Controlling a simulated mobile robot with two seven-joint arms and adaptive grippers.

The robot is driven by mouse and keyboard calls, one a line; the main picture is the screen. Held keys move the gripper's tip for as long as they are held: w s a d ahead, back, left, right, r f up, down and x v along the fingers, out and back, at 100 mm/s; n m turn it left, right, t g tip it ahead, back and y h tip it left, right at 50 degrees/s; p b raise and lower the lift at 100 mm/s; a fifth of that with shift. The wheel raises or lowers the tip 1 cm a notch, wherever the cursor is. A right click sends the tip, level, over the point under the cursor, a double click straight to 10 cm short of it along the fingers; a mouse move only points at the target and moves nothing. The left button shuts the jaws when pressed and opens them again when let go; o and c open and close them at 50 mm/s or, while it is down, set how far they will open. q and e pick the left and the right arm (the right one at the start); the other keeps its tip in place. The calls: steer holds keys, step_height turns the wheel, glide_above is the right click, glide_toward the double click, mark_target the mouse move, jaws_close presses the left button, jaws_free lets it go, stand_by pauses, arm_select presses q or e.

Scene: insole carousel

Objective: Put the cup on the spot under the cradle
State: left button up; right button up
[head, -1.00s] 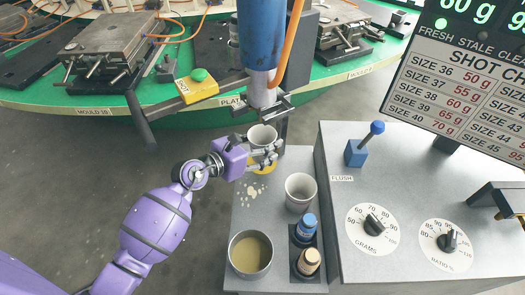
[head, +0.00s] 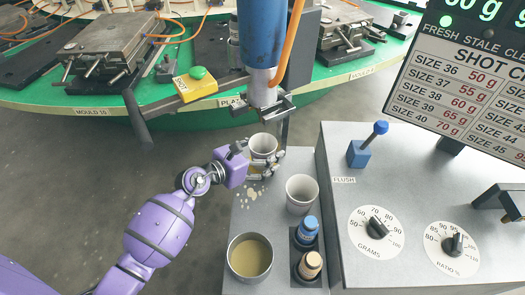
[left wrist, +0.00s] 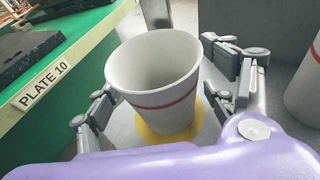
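The white paper cup with a red stripe (head: 264,143) stands upright under the grey cradle (head: 268,108), which hangs below the blue cylinder. In the left wrist view the cup (left wrist: 155,80) has its base on the yellow spot (left wrist: 150,134), which shows around the base. My left gripper (head: 258,164) is around the cup with one finger on each side. In the left wrist view its fingers (left wrist: 165,110) look spread, with a gap on the right side of the cup. In the head view the spot is hidden. My right gripper is not in view.
A second white cup (head: 300,194) stands close by on the right. A metal pot of tan liquid (head: 250,256) and two small bottles (head: 308,245) are nearer. Pale splashes (head: 252,192) lie left of the second cup. The dial console (head: 400,205) borders the right side.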

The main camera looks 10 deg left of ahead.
arm_select(q)
steer(key=shift+r, duration=0.25)
steer(key=v, duration=1.2)
steer(key=s+a+f+n+y, duration=0.35)
steer(key=s+f+n, duration=0.45)
steer(key=s+n, duration=0.65)
steer(key=s+a+f+n+y, duration=0.2)
steer(key=s+f+n+y, duration=0.45)
steer(key=n, duration=1.35)
steer(key=s+d+f+n+g+h, duration=0.1)
steer(key=s+d+f+n+g, duration=0.1)
steer(key=s, duration=0.5)
steer(key=s+d+f+n+g, duration=0.2)
steer(key=s+f+n, duration=0.2)
steer(key=s, duration=0.3)
steer(key=shift+f+n+g+h, duration=0.4)
steer(key=shift+n, duration=0.45)
